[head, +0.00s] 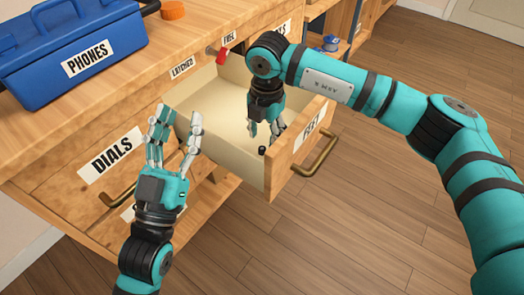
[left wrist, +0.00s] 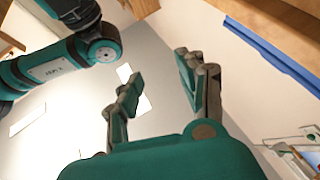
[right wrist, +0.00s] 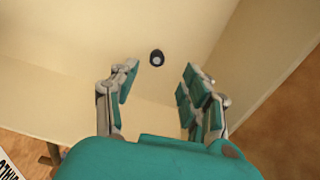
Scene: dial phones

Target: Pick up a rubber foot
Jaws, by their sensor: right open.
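A small black rubber foot (head: 262,150) lies on the cream floor of the open drawer (head: 230,160) labelled FEET, near its front. In the right wrist view the foot (right wrist: 157,58) shows as a dark round piece with a pale centre, just beyond the fingertips. My right gripper (head: 265,132) is inside the drawer, open and empty, pointing down at the foot without visible contact. It also shows in the right wrist view (right wrist: 160,76). My left gripper (head: 176,122) is open and empty, raised in front of the DIALS drawer; it also shows in the left wrist view (left wrist: 160,72).
A blue PHONES box (head: 75,55) and an orange round piece (head: 172,10) sit on the wooden bench. A red latch (head: 222,56) is between the LATCHED and FREE labels. The drawer's front panel (head: 300,150) and walls surround my right gripper. Open floor lies to the right.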

